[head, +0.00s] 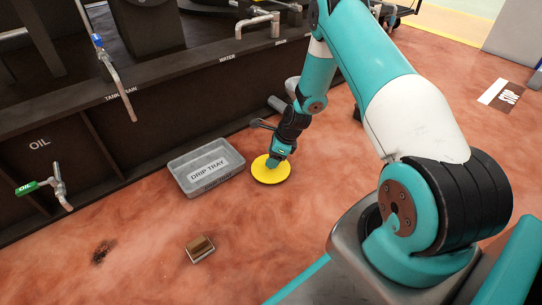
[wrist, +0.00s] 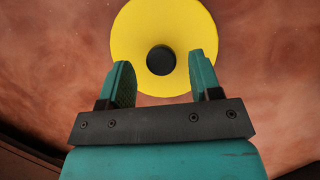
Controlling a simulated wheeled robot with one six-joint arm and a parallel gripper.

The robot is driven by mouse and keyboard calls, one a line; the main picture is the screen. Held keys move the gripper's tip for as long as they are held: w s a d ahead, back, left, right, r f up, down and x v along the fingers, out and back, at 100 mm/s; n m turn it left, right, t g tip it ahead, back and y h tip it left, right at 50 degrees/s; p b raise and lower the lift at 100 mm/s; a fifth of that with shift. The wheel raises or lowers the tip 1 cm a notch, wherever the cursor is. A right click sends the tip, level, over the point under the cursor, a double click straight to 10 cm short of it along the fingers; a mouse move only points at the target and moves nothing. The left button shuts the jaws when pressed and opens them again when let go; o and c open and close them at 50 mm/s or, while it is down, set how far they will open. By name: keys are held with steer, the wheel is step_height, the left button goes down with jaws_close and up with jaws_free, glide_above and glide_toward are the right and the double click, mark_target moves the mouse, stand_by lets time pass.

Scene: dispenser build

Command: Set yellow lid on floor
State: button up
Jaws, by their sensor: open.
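The yellow lid (head: 268,173) is a round yellow disc on the reddish floor, just right of the drip tray. In the wrist view the yellow lid (wrist: 190,28) has a black round knob (wrist: 161,59) at its middle. My gripper (head: 273,160) is over the lid in the head view. In the wrist view my gripper (wrist: 162,78) is open, with its two teal fingers apart on either side of the knob's line and a gap between them and the knob. The lid's underside is hidden.
A grey drip tray (head: 182,179) stands left of the lid, beside the dark machine base (head: 150,130). Pipes and a green-handled oil tap (head: 50,186) stick out at left. Floor in front is mostly clear.

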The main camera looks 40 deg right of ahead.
steer(key=p+v, duration=0.6)
steer(key=v, duration=0.3)
steer(key=s+a+r+n+g+y, duration=0.1)
steer(key=a+r+n, duration=0.65)
steer(key=r, duration=0.35)
steer(key=s+a+r+n, duration=0.1)
steer(key=a+r+n, duration=0.6)
steer(key=a+r, duration=0.3)
steer(key=s+a+r+n+g, duration=0.1)
steer(key=s+a+r+n, duration=0.4)
steer(key=s+r+n, duration=0.2)
steer(key=s+a+r+n+g, duration=0.1)
steer(key=s+a+r+n, duration=0.4)
steer(key=s+r+n, duration=0.3)
steer(key=s+n, duration=0.4)
steer(key=s, duration=0.4)
steer(key=shift+s, duration=0.3)
steer(key=shift+d+r, duration=0.1)
